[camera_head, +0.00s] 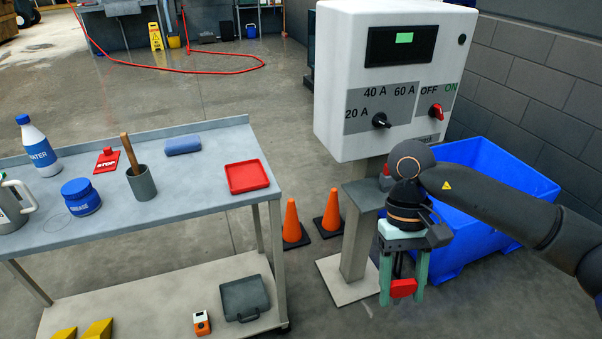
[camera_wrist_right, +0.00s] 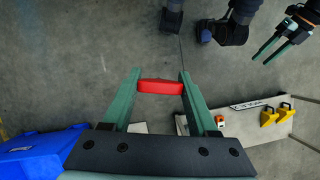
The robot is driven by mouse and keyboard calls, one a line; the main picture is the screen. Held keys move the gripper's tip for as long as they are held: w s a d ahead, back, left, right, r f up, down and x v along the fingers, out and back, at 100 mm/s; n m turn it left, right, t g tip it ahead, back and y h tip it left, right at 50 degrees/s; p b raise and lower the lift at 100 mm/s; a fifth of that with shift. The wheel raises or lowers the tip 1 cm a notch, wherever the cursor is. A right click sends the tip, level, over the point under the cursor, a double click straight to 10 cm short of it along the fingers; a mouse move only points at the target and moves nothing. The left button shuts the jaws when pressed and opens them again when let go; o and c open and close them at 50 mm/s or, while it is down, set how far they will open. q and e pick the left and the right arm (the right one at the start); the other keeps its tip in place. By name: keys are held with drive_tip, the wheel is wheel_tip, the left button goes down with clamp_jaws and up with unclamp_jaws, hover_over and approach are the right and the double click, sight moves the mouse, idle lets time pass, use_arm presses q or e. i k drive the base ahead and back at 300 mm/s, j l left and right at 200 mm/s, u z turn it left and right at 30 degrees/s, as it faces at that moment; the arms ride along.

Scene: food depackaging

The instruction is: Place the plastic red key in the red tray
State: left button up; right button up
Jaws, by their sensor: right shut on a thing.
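The plastic red key (camera_head: 403,288) is held between the green fingers of my right gripper (camera_head: 402,290), which points down over the floor in front of the control cabinet. In the right wrist view the red key (camera_wrist_right: 160,87) spans the gap between the fingertips. The red tray (camera_head: 247,176) lies empty on the right end of the grey table top, left of my right gripper and well apart from it. My left gripper (camera_wrist_right: 266,54) shows only in the right wrist view, at the upper right, with its green fingers apart and nothing between them.
The control cabinet (camera_head: 395,75) and its post (camera_head: 356,240) stand behind my right gripper. A blue bin (camera_head: 495,190) is behind my right arm. Orange cones (camera_head: 291,222) stand between table and post. A cup (camera_head: 141,183), blue cloth (camera_head: 183,146) and stop sign (camera_head: 107,161) occupy the table.

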sight(246, 177)
drive_tip(key=i+j+u, duration=0.35)
drive_tip(key=i+j, duration=0.4)
drive_tip(key=i, duration=0.15)
drive_tip(key=i+j, duration=0.25)
drive_tip(key=i, duration=0.15)
